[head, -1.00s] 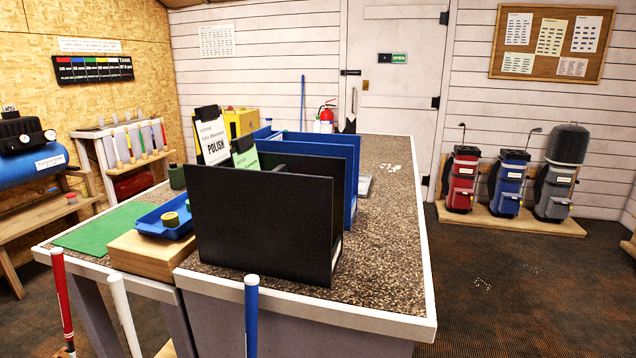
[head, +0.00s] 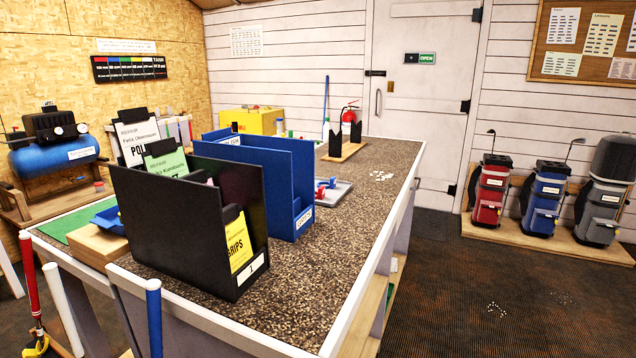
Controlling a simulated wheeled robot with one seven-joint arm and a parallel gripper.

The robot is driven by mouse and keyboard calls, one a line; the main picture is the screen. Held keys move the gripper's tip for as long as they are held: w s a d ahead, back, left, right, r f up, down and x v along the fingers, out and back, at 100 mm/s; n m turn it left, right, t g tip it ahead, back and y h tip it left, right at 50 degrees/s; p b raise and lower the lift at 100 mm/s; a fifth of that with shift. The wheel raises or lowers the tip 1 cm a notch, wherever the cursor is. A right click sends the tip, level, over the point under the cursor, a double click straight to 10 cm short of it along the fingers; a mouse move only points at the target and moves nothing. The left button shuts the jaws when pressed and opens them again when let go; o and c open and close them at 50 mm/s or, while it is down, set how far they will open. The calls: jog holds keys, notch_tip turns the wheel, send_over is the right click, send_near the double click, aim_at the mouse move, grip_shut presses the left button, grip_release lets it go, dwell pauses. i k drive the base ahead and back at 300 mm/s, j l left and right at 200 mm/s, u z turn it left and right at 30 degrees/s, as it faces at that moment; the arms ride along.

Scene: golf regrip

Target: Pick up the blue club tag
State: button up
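I cannot make out a blue club tag for certain in the head view. Small red and blue items (head: 326,186) lie in a grey tray (head: 341,197) on the speckled workbench (head: 350,225), too small to identify. My gripper is not in view. The insides of the black divider box (head: 180,220) and the blue divider box (head: 278,190) are partly hidden by their walls.
Cards, including a yellow one (head: 239,243), stand in the black box. The bench's right part is mostly bare, with white bits (head: 381,176) on it. Golf bags (head: 544,195) stand by the right wall. The floor (head: 480,290) right of the bench is open.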

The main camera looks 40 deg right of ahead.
aim_at(332, 185)
jog(key=l+u, duration=0.15)
jog(key=l, duration=0.55)
jog(key=l+u, duration=0.15)
jog(key=l, duration=0.5)
jog(key=k+l+u, duration=0.15)
jog(key=l, duration=0.55)
